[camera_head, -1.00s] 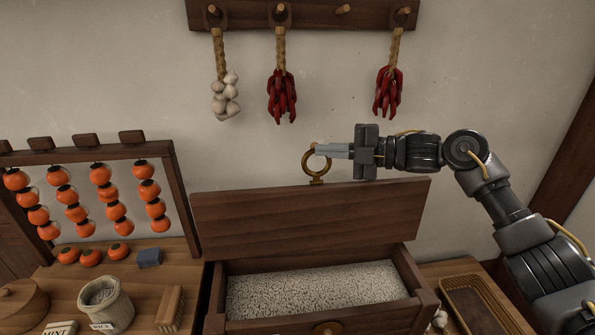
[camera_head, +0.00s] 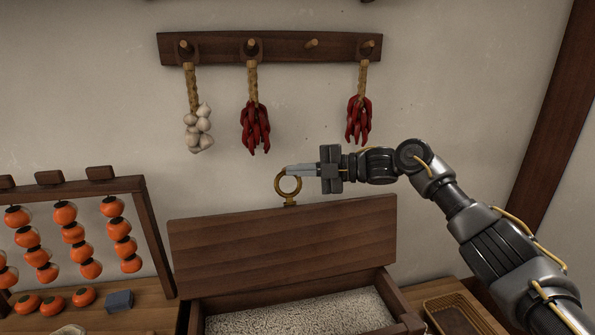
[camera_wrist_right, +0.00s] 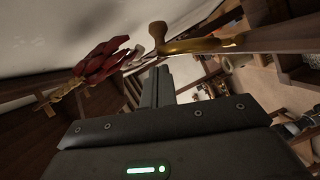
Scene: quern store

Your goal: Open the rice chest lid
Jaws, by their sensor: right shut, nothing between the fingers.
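The rice chest's dark wooden lid (camera_head: 285,240) is raised and stands steeply tilted at the back of the chest (camera_head: 405,309). Pale rice (camera_head: 300,315) shows in the open chest. A brass ring (camera_head: 279,190) stands on the lid's upper edge. My right gripper (camera_head: 289,171) comes from the right, with its shut fingers at the top of the ring. They overlap the ring in the head view; I cannot tell whether they touch it. Brass also shows beyond the fingers in the right wrist view (camera_wrist_right: 205,44). My left gripper is out of view.
A wall rack (camera_head: 285,47) holds garlic (camera_head: 198,128) and red peppers (camera_head: 255,125) above the lid.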

